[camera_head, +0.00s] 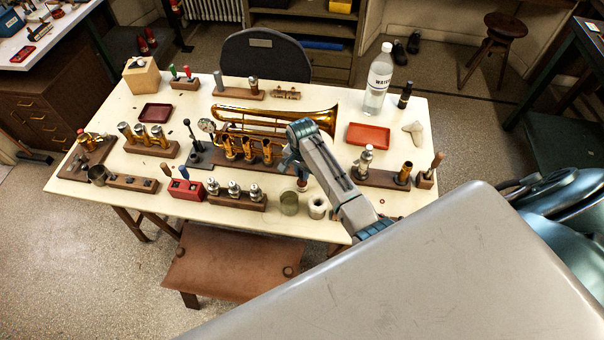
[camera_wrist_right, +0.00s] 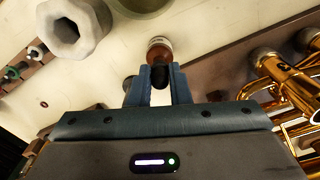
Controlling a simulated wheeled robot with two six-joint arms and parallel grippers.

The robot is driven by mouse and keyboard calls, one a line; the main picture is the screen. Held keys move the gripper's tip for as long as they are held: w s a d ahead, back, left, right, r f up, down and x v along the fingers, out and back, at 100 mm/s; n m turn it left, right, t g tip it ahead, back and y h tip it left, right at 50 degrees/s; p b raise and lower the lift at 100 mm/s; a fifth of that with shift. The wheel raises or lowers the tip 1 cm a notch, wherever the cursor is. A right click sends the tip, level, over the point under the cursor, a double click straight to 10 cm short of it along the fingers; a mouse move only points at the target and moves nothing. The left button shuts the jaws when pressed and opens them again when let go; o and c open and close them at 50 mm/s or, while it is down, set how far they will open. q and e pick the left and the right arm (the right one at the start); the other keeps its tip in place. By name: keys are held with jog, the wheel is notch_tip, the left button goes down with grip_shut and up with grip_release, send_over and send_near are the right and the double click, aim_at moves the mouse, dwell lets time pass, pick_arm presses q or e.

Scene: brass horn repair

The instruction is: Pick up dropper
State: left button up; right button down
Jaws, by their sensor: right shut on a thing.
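The dropper shows in the right wrist view as a black bulb (camera_wrist_right: 160,76) between my fingertips. A small amber bottle (camera_wrist_right: 160,48) with a pale label is just beyond it. Whether the dropper is still in the bottle cannot be told. My right gripper (camera_wrist_right: 160,84) is shut on the bulb. In the head view my right gripper (camera_head: 297,174) reaches down at the table's front middle, just in front of the brass trumpet (camera_head: 290,112). The bottle (camera_head: 302,184) is partly hidden under it. My left gripper is not in view.
A greenish glass jar (camera_head: 289,203) and a white holder (camera_head: 317,208) stand close in front of the right gripper. A wooden valve block (camera_head: 238,200) is to the left. A red tray (camera_head: 368,135) and a water bottle (camera_head: 378,82) stand at the back right.

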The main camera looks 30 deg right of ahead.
notch_tip(320, 180, up, 8)
jog(key=shift+f+b, duration=0.2)
jog(key=shift+b, duration=1)
jog(key=shift+r, duration=0.95)
jog(key=shift+s, duration=0.1)
